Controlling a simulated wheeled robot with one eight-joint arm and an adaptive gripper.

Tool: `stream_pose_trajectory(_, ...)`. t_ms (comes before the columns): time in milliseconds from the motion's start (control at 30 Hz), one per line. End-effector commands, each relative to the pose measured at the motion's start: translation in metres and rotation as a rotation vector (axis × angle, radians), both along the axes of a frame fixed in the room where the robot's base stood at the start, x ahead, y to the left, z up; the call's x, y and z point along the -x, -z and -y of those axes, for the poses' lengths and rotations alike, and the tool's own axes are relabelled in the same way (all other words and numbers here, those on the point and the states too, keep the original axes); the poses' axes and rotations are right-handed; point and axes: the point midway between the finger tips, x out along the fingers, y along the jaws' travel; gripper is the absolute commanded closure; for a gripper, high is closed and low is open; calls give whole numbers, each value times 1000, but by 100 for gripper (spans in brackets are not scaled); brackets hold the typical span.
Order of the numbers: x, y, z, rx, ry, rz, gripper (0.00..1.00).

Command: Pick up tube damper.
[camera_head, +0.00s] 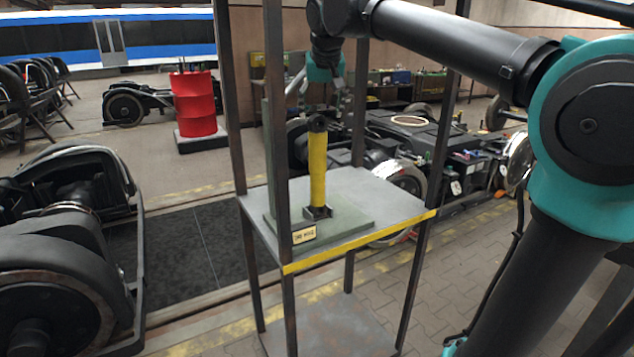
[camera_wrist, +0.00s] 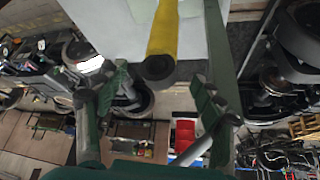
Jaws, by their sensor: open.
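The tube damper (camera_head: 318,168) is a yellow tube with a dark top end. It stands upright in a dark bracket (camera_head: 317,212) on the shelf of a metal rack. It also shows in the wrist view (camera_wrist: 163,32), its dark round end lying between the fingers in the picture. My gripper (camera_head: 319,92) is above and a little behind the damper's top, with its fingers apart and empty. In the wrist view my gripper (camera_wrist: 160,92) shows one finger on each side. I see no contact with the damper; the exact distance is hard to tell.
The rack shelf (camera_head: 385,205) has a yellow front edge and dark upright posts around the damper. A small label (camera_head: 304,234) is at the shelf's front left. A bogie (camera_head: 60,265) stands at left, another (camera_head: 450,150) behind the rack. A red barrel (camera_head: 195,103) stands farther back.

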Motion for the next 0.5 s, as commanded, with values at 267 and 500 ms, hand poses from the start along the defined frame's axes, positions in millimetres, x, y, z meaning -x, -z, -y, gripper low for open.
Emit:
stream_pose_trajectory(267, -25, 46, -5, 0, 1, 0, 32)
stream_pose_trajectory(500, -33, 61, -7, 0, 0, 0, 32)
